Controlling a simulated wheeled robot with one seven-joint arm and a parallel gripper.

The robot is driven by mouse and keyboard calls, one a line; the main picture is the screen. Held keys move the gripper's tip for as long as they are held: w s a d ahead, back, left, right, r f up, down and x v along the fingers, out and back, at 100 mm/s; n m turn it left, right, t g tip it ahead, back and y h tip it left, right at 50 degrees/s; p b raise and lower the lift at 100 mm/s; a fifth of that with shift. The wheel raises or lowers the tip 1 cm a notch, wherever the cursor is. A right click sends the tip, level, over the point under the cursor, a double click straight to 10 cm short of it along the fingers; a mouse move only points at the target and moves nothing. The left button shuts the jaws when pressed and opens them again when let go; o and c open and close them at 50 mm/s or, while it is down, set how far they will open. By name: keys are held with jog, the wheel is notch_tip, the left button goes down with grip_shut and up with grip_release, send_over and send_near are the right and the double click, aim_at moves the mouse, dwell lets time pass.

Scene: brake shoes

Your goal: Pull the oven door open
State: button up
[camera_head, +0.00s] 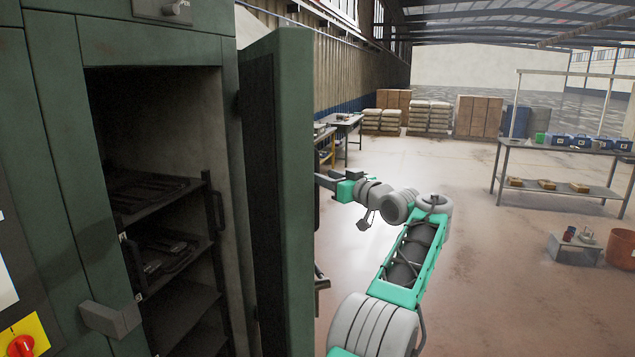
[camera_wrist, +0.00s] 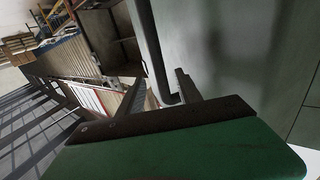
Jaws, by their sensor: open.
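The green oven door (camera_head: 293,190) stands swung wide open, edge toward me, in the head view. Its outer face fills the right of the wrist view (camera_wrist: 240,60). The dark bar handle (camera_wrist: 150,45) is on that face; a short part of it (camera_head: 317,212) shows at the door's right edge. My gripper (camera_head: 326,181) is at the outer side of the door. In the wrist view my gripper (camera_wrist: 160,88) has its two fingers apart, with the lower end of the handle between them. I cannot tell whether they touch it. The fingertips are partly hidden by the door in the head view.
The oven's dark inside (camera_head: 160,200) shows racks and shelves with parts on them. A latch block (camera_head: 110,318) juts from the front frame.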

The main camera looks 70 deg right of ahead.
jog(key=shift+v, duration=1.25)
